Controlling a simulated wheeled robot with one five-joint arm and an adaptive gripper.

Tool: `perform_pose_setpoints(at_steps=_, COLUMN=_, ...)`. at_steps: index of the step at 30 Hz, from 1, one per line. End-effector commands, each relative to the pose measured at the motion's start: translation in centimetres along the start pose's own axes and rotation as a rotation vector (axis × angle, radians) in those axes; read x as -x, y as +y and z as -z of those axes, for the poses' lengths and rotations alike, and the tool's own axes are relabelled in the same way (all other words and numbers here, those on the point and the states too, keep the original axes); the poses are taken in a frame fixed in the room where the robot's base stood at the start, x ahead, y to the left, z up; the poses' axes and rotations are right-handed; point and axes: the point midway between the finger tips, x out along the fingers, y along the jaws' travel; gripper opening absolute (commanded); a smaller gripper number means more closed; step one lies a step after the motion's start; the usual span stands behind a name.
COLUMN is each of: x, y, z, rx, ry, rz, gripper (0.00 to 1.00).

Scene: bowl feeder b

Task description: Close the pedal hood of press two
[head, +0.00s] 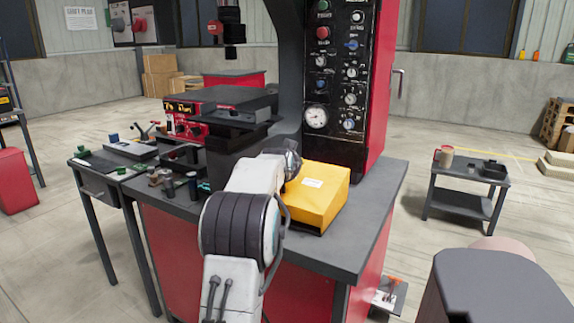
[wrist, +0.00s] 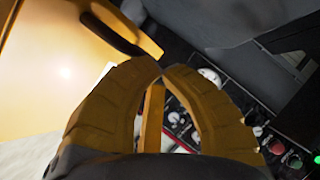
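A yellow box-shaped hood (head: 325,205) with a white label sits on the press table, just right of my forearm in the head view. A yellow panel, apparently the same hood (wrist: 50,60), fills the upper left of the wrist view, with a dark slot or handle along its edge. I cannot tell how far the hood is open. My gripper (wrist: 161,72) has its two amber fingers curved together with the tips meeting, beside the hood. A thin yellow strip shows between the fingers; I cannot tell what it belongs to. My arm hides the gripper's fingers in the head view.
The press column with its gauge and knob panel (head: 335,75) stands behind the hood. Small parts crowd the table left of my arm.

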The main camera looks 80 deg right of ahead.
Motion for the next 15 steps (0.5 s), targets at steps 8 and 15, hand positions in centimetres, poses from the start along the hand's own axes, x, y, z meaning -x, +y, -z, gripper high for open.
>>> perform_pose_setpoints(at_steps=8, x=-0.35, y=0.62, z=-0.6, rx=-0.001, ry=0.0, rz=0.0, gripper=0.0)
perform_pose_setpoints(at_steps=15, x=-0.41, y=0.66, z=-0.74, rx=-0.001, ry=-0.002, rz=-0.001, gripper=0.0)
